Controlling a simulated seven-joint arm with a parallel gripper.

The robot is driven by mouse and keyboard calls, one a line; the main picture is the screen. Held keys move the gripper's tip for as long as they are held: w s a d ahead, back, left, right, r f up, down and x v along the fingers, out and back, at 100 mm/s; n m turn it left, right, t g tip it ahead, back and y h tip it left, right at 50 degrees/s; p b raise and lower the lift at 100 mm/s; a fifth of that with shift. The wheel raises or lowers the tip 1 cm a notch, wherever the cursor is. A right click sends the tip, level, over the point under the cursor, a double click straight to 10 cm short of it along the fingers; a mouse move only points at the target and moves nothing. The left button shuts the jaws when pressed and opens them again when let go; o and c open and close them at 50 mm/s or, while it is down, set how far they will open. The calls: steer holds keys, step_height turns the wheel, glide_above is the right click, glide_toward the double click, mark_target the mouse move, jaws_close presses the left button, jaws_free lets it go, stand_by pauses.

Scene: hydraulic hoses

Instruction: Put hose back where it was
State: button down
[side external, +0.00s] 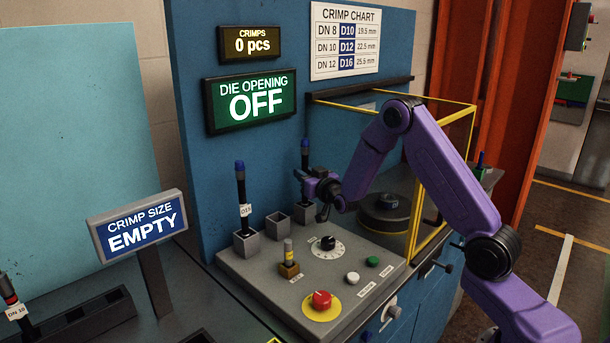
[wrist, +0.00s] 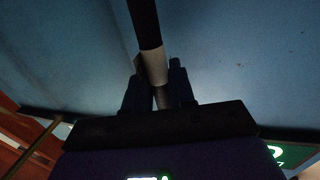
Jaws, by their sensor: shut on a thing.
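My gripper (side external: 306,178) is shut on a dark hose (side external: 305,155) with a blue top end, held upright at the back of the grey console. In the wrist view the fingers (wrist: 160,90) clasp the hose (wrist: 148,28), which shows a black stretch, a pale tag and a grey metal end. Below my gripper is a grey square holder (side external: 304,214); whether the hose's lower end is inside it I cannot tell. A similar blue-topped hose (side external: 241,185) with a white tag stands in the left holder (side external: 246,246). The middle holder (side external: 279,225) looks empty.
The console has a black dial (side external: 328,243), a red button (side external: 321,299) and a yellow-marked key piece (side external: 289,262). A yellow-framed guard (side external: 415,215) surrounds a round dark die (side external: 385,203) at right. The signs read "OFF" (side external: 250,101) and "EMPTY" (side external: 140,228). A tagged hose (side external: 12,300) lies far left.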

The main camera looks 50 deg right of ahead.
steer(key=c, duration=1.4)
jaws_free()
steer(key=shift+f, duration=0.15)
steer(key=o, duration=0.4)
steer(key=shift+o, duration=0.2)
